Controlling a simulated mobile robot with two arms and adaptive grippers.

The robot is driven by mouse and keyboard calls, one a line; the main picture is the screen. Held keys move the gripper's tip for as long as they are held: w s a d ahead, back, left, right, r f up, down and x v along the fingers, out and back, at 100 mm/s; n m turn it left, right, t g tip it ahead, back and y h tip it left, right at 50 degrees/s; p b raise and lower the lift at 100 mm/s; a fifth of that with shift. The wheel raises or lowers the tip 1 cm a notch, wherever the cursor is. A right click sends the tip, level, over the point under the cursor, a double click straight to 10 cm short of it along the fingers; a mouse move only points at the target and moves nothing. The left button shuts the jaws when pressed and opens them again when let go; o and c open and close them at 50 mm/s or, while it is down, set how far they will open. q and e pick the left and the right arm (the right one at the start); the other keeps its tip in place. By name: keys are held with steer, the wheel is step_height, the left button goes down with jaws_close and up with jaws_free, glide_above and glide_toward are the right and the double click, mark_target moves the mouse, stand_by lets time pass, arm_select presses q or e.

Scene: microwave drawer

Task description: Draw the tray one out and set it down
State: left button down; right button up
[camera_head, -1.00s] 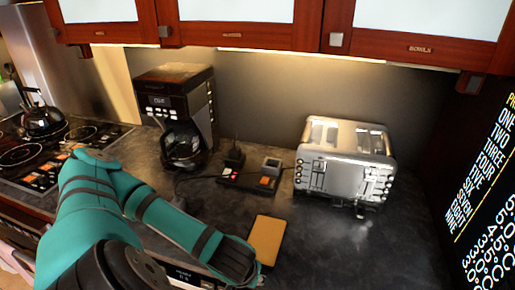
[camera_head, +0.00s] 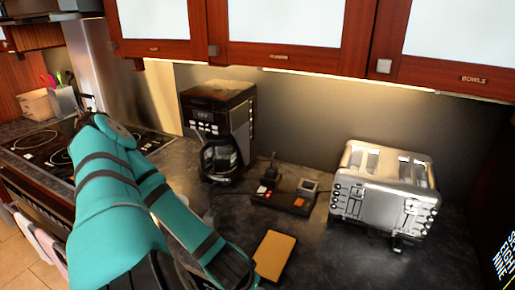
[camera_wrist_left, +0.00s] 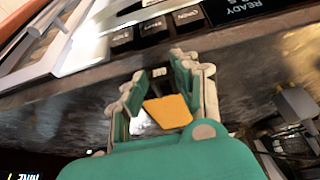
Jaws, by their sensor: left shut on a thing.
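My left arm crosses the lower left of the head view, and its gripper is hidden below the bottom edge there. A control panel with dark buttons (camera_wrist_left: 155,28) and a "READY" label lies just beyond the fingertips. I cannot pick out tray one with certainty. My right gripper is not in view.
On the dark counter stand a coffee maker (camera_head: 220,130), a silver toaster (camera_head: 385,190) and a small control box (camera_head: 285,195). An orange-topped flat pad (camera_head: 274,256) lies near the front. Wall cabinets (camera_head: 285,35) hang above.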

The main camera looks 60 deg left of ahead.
arm_select(q)
steer(key=shift+s+a, duration=0.3)
steer(key=shift+a, duration=0.2)
steer(key=c, duration=0.9)
jaws_free()
steer(key=shift+s, duration=0.1)
